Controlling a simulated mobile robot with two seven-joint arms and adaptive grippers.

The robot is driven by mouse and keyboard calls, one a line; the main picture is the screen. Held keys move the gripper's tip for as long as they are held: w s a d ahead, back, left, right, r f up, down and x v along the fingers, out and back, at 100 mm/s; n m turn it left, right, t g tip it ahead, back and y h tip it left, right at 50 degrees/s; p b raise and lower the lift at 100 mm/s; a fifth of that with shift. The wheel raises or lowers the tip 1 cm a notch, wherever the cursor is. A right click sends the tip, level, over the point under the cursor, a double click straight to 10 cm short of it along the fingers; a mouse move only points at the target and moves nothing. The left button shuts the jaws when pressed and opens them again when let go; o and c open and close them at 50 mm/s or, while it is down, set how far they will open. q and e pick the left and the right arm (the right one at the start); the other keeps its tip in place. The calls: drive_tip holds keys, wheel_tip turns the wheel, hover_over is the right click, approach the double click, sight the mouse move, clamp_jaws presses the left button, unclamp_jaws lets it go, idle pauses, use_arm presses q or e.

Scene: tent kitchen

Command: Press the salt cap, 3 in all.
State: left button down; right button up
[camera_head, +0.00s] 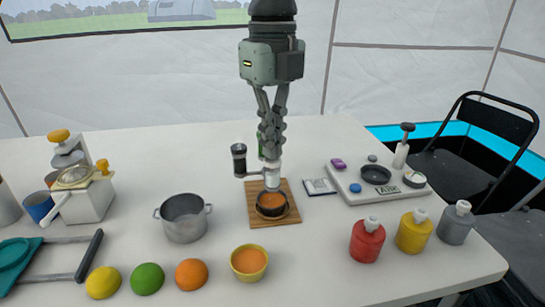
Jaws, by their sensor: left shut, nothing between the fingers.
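My left gripper (271,150) reaches down from the top middle with its fingers shut and empty. Its tips are right at the top of a pale upright cylinder (272,178), which looks like the salt shaker. The tips cover its cap, and I cannot tell whether they touch it. A dark-topped shaker (239,160) stands just left of it, with a light bar between the two. A dark bowl of orange soup (271,204) sits below and in front, on a wooden board (288,222). My right gripper is not in view.
A grey pot (184,218) stands left of the board. A yellow bowl (249,262), an orange (191,273), a lime (147,279) and a lemon (103,283) line the front. Red (367,240), yellow (413,231) and grey (455,223) bottles and a white tray (352,193) are at right.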

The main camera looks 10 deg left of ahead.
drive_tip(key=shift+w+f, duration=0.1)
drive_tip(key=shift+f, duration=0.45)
use_arm(q)
drive_tip(key=shift+f+b, duration=0.5)
drive_tip(key=shift+f, duration=0.15)
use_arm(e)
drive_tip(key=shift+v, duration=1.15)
use_arm(q)
drive_tip(key=shift+r, duration=0.1)
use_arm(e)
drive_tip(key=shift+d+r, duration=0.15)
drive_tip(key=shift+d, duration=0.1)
use_arm(q)
drive_tip(key=shift+r, duration=0.55)
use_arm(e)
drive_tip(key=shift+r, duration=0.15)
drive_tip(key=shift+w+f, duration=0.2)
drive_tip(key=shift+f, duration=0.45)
use_arm(q)
drive_tip(key=shift+f+b, duration=0.3)
drive_tip(key=shift+f, duration=0.3)
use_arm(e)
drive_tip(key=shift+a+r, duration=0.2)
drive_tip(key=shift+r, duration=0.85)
use_arm(q)
drive_tip(key=shift+r, duration=0.6)
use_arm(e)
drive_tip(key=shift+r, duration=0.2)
